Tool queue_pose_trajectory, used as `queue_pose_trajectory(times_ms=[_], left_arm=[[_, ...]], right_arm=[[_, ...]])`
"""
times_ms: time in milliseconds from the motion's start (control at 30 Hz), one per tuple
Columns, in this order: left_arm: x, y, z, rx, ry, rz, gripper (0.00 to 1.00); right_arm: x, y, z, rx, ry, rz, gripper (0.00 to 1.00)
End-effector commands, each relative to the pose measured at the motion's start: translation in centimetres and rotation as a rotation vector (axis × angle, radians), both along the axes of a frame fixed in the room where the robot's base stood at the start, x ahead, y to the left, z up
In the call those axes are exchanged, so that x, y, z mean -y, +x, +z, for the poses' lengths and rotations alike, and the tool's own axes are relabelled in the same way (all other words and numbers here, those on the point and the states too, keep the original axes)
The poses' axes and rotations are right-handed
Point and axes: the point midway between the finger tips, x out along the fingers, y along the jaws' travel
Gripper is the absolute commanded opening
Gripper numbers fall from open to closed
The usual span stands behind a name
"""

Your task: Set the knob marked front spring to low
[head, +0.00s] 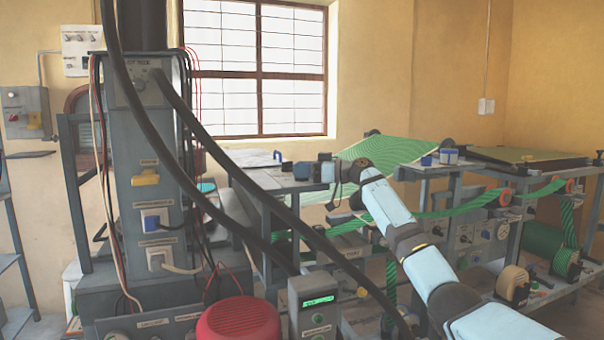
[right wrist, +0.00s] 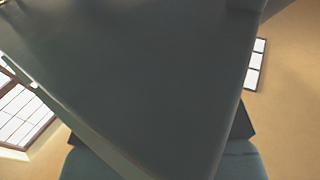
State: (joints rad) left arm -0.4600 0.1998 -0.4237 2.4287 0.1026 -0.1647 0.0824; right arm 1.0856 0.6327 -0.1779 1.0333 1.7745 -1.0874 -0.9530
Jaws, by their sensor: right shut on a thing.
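My right arm comes in from the lower right of the head view. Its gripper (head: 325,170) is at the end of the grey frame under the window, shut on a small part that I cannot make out. Several dark knobs sit on grey panels of the rack at the right, one of them a knob (head: 437,231) behind my arm. Their labels are too small to read, so I cannot tell which is marked front spring. In the right wrist view a dark grey surface (right wrist: 130,70) fills most of the picture and hides the fingertips. My left gripper is not in view.
A grey column (head: 150,215) with plugs and hanging cables stands at the left. Thick black cables cross the middle. A red round object (head: 238,322) and a box with a green display (head: 318,301) are at the bottom. Green striped webbing (head: 400,150) runs over the rack.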

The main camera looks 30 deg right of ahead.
Motion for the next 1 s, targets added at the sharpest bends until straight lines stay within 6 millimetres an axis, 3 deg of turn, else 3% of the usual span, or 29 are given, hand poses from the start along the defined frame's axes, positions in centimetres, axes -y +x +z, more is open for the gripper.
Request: queue_pose_trajectory(times_ms=[600,633,700,1000], left_arm=[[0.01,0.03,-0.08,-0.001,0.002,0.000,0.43],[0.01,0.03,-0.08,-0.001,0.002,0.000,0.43],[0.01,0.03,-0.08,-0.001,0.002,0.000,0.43],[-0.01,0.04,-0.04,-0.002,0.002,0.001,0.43]], right_arm=[[-0.06,0.01,-0.03,-0.001,0.000,0.041,0.00],[-0.05,0.01,-0.03,-0.001,0.000,0.041,0.21],[-0.05,0.01,-0.03,-0.001,0.000,0.041,0.37],[0.08,-0.06,-0.01,-0.001,0.000,0.039,0.39]])
